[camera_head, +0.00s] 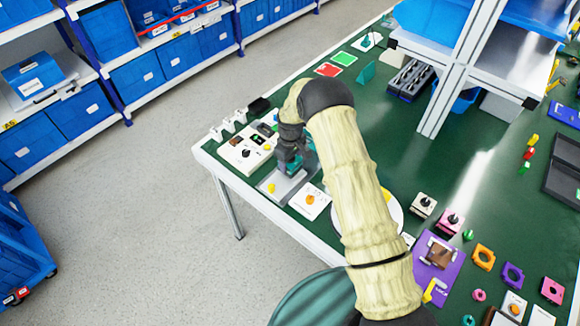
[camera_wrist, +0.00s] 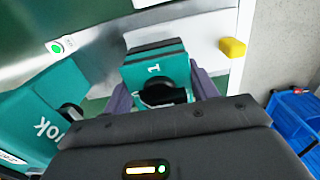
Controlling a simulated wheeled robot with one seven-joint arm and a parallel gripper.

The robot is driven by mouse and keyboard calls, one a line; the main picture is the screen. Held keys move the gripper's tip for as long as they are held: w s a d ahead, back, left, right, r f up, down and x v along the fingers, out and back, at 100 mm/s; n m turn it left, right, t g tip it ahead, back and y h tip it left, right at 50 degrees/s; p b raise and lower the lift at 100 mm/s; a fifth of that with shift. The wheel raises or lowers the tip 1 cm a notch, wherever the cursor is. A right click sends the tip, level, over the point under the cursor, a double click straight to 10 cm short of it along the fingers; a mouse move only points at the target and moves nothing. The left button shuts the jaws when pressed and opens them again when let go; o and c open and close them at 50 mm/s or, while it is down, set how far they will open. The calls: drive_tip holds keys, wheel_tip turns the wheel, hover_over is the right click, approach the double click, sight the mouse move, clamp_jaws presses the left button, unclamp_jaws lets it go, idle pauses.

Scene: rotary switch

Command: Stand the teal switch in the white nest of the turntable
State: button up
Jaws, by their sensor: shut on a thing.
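The teal switch (camera_wrist: 155,68) is a block with a white "1" and a black knob, seen close up in the wrist view. My gripper (camera_wrist: 163,95) is shut on it, with a purple finger at each side. In the head view my gripper (camera_head: 290,165) is over the near left end of the table, above a grey-white plate (camera_head: 283,186); the switch is hard to make out there. A white round disc (camera_head: 396,216), perhaps the turntable, shows partly behind my arm. I cannot make out the white nest, nor whether the switch touches anything below.
A yellow block (camera_wrist: 232,47) sits at the plate's edge in the wrist view. A white box with an orange knob (camera_head: 311,199) and a white control box (camera_head: 247,152) flank my gripper. Coloured parts crowd the table's right side, below a metal shelf frame (camera_head: 450,85).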

drive_tip(key=shift+r+p, duration=0.8)
drive_tip(key=shift+r, duration=1)
drive_tip(key=s+d+m, duration=0.3)
drive_tip(key=s+d, duration=0.1)
drive_tip(key=d, duration=0.2)
drive_tip(key=s+d+f+m, duration=0.1)
drive_tip(key=s+d+m, duration=0.3)
drive_tip(key=d, duration=0.2)
drive_tip(key=s+d+f+m, duration=0.1)
drive_tip(key=s+d+m, duration=0.2)
drive_tip(key=s+d, duration=0.1)
drive_tip(key=shift+s+d, duration=0.2)
drive_tip(key=shift+d, duration=0.25)
drive_tip(key=shift+s+d, duration=0.2)
drive_tip(key=shift+d, duration=0.25)
drive_tip(key=shift+f, duration=0.1)
drive_tip(key=shift+w, duration=0.1)
